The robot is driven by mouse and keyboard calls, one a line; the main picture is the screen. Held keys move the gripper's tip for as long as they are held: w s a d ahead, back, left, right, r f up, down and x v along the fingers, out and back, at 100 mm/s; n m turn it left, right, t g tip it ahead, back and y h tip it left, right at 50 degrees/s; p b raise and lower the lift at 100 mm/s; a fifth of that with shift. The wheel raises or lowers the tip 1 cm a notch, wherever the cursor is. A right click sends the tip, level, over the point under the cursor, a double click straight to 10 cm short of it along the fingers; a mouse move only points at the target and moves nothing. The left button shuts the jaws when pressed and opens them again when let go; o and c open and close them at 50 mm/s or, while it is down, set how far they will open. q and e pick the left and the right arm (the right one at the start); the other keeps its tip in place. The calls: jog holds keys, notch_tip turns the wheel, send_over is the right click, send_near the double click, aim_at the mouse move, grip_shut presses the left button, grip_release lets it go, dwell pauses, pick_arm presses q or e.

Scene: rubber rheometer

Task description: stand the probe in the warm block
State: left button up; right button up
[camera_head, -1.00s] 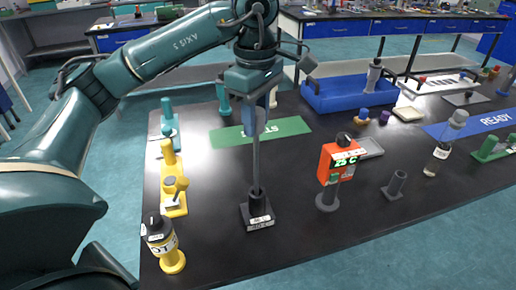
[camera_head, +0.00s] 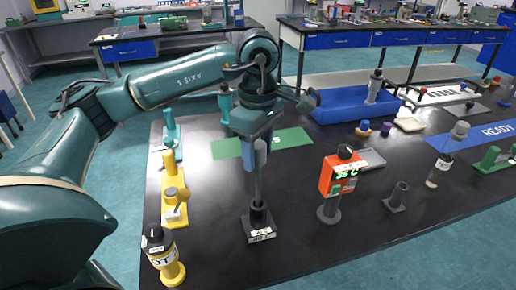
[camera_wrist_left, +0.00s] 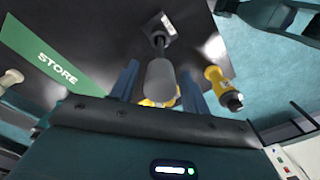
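The probe has a grey handle (camera_wrist_left: 160,78) and a thin metal rod (camera_head: 258,184). It stands upright with its lower end in the socket of the small dark block (camera_head: 262,236), whose label seems to read 40 C. My left gripper (camera_head: 255,153) is directly above the block, pointing down, with its blue fingers on either side of the handle. In the left wrist view the fingers appear apart, with a narrow gap on each side of the handle. The orange readout (camera_head: 342,174) on a stand to the right seems to show 36 C. My right gripper is out of view.
The green STORE mat (camera_head: 226,148) lies behind. A small grey holder (camera_head: 397,197), blue tray (camera_head: 345,106) and READY mat (camera_head: 490,133) are to the right. Black tabletop around the block is clear.

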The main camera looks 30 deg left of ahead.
pick_arm(q)
jog(key=shift+o, duration=0.3)
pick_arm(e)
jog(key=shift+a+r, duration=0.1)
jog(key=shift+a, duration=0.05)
pick_arm(q)
jog(key=shift+r, duration=0.2)
notch_tip(320, 180, up, 12)
jog(key=p, duration=0.1)
jog(key=shift+p, duration=0.35)
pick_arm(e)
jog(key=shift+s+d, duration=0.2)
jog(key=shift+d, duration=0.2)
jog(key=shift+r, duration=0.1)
